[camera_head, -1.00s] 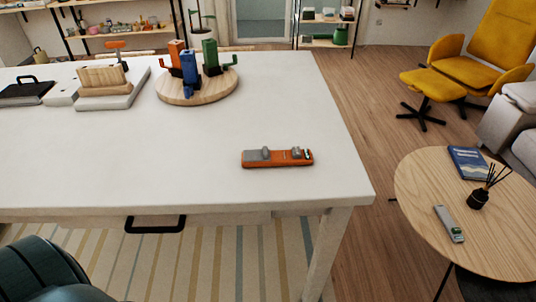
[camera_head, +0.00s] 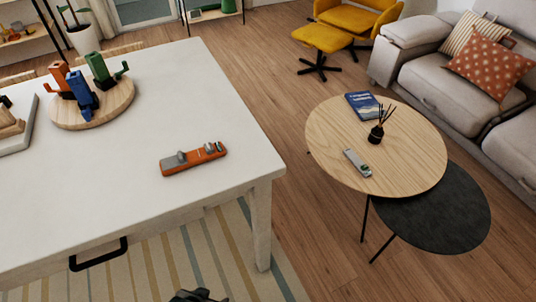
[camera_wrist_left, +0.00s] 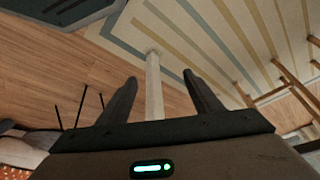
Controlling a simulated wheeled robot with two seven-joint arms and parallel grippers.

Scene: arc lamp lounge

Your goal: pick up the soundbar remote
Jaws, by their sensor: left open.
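A slim grey remote (camera_head: 357,162), which looks like the soundbar remote, lies flat on the round wooden coffee table (camera_head: 335,130) right of the white table in the head view. My left gripper (camera_wrist_left: 158,82) shows in the left wrist view with its two dark fingers apart and nothing between them. It is away from the remote, over the floor, with a pale table leg and striped rug beyond it. The remote cannot be made out in the wrist view. My right gripper is not seen.
A lower dark round table (camera_head: 450,215) adjoins. The white table (camera_head: 120,190) holds an orange object (camera_head: 194,159) with grey parts. Wood floor lies open between the tables.

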